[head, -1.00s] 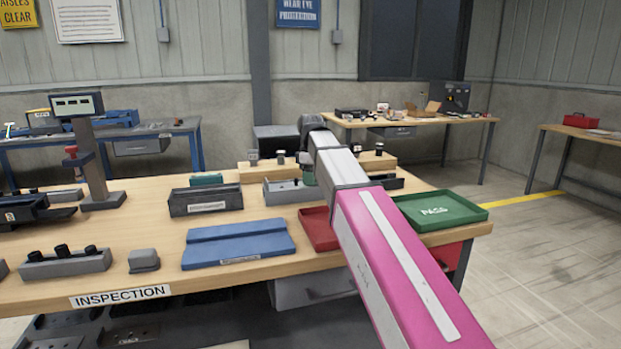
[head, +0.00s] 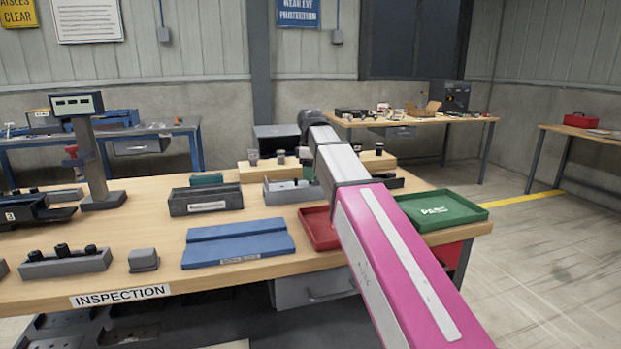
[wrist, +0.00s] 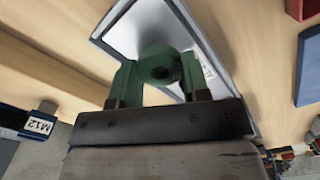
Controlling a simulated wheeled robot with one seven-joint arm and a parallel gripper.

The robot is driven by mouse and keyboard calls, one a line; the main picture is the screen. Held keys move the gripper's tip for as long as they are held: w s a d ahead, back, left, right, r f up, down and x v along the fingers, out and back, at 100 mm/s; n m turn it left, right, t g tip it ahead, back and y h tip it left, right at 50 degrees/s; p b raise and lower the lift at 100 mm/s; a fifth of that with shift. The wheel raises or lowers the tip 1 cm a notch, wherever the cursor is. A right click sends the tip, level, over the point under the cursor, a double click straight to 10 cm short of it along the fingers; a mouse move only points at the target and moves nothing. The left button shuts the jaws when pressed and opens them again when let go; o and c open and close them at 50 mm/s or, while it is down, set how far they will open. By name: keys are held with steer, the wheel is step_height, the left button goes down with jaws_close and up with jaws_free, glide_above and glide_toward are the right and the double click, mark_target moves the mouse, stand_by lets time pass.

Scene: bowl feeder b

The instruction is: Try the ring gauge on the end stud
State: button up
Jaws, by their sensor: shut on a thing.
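My gripper (wrist: 161,78) is shut on a green ring gauge (wrist: 150,60), seen in the wrist view with its dark bore showing between the two green fingers. A pale grey tray (wrist: 118,30) lies behind the ring in that view. In the head view my arm largely hides the gripper and ring. A wooden block (head: 330,171) at the back of the bench carries dark upright studs, one near its left end (head: 280,156) and one at its right end (head: 379,149). I cannot tell which is the end stud. No stud shows inside the bore.
A red tray (head: 318,238) and a green PASS tray (head: 450,212) flank my arm. A gauge column (head: 90,165) stands farther left.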

steer(key=shift+r, duration=2.25)
